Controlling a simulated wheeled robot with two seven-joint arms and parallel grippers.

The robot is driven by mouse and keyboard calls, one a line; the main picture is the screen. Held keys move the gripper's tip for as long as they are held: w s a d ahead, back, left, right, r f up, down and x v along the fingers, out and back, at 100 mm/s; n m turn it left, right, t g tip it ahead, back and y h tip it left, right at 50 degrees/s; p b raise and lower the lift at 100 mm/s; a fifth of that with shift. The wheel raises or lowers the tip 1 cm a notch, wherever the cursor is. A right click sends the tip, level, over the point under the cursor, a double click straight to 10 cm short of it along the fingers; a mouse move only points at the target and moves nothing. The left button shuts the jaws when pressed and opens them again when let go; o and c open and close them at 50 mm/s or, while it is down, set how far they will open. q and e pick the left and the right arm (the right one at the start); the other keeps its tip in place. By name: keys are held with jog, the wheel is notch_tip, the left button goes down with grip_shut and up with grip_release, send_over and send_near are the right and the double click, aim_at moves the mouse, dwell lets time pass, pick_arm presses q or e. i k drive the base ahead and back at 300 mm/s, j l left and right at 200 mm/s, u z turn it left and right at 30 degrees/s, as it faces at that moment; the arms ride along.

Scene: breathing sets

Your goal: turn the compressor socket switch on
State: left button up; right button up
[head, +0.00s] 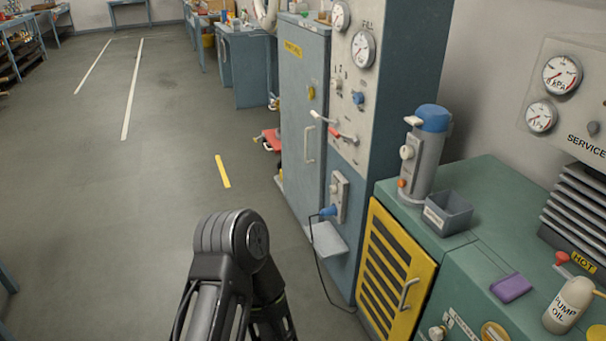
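A pale grey socket box (340,194) is fixed low on the front of the tall fill cabinet (362,110). A small round switch knob (334,189) shows on its face, but it is too small to tell which way it is turned. A blue plug (328,211) sits at the lower part of the socket box, and a dark cable hangs from it towards the floor. A dark arm link of mine (240,240) rises from the bottom, left of the socket and apart from it. Neither gripper is in view.
A yellow slatted door (382,272) and green bench (465,235) stand right of the socket. The bench holds a blue-capped cylinder (428,150), a grey bin (447,213) and a pump oil bottle (568,305). A grey ledge (326,240) juts below the socket.

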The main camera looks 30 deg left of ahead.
aim_at(332, 188)
jog(key=i+j, duration=0.7)
jog(key=i+j+z, duration=0.1)
jog(key=i+j, duration=0.6)
jog(key=j, duration=0.15)
